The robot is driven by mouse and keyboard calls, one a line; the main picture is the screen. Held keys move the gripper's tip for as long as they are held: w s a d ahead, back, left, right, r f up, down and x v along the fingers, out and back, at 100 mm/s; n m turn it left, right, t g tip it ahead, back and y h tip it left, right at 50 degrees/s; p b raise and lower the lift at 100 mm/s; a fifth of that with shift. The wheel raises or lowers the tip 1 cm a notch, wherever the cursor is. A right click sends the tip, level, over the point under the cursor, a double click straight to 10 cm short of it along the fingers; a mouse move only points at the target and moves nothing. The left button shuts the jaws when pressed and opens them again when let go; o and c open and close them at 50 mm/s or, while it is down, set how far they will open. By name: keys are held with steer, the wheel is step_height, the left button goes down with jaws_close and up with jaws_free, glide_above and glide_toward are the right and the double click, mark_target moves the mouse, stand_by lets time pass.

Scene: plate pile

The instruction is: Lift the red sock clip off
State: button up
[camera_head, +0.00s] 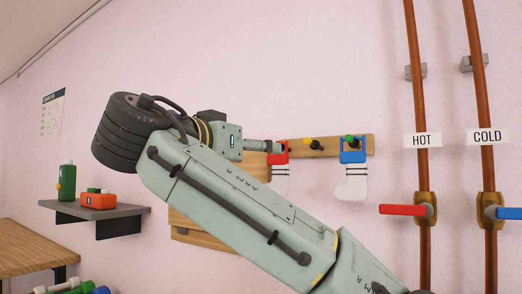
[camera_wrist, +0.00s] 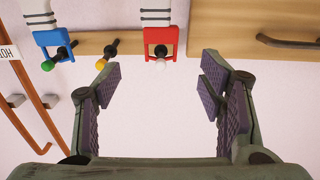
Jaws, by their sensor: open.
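The red sock clip (camera_head: 279,158) hangs on a wooden peg rail (camera_head: 320,148) on the wall, partly hidden by my gripper in the head view. A white sock (camera_head: 281,183) with dark stripes hangs from it. In the wrist view, which is upside down, the red clip (camera_wrist: 161,38) hangs around a dark peg (camera_wrist: 160,51) with a pale knob (camera_wrist: 161,64). My gripper (camera_wrist: 160,82) is open and empty. The clip lies ahead of the gap between its fingers, apart from both.
A blue clip (camera_head: 353,157) with another white sock (camera_head: 352,184) hangs on a green-knobbed peg to the right. A yellow-knobbed peg (camera_head: 316,141) between them is bare. Copper pipes (camera_head: 418,170) with a red valve handle (camera_head: 402,210) stand further right. A wooden panel (camera_wrist: 240,25) with a dark handle is close by.

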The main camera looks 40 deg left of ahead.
mark_target(275, 169)
steer(key=w+p, duration=0.6)
steer(key=w, duration=0.1)
steer(key=w+p, duration=0.2)
steer(key=w, duration=0.1)
steer(key=shift+w+a+p, duration=0.2)
steer(key=shift+a+p, duration=0.15)
steer(key=shift+p, duration=0.05)
steer(key=shift+c, duration=0.3)
steer(key=c, duration=1.2)
steer(key=shift+r, duration=0.4)
steer(key=shift+s, duration=0.15)
steer(key=s+b, duration=0.3)
steer(key=s, duration=0.3)
steer(key=shift+s+d+b, duration=0.2)
steer(key=shift+s+b, duration=0.1)
steer(key=shift+s, duration=0.05)
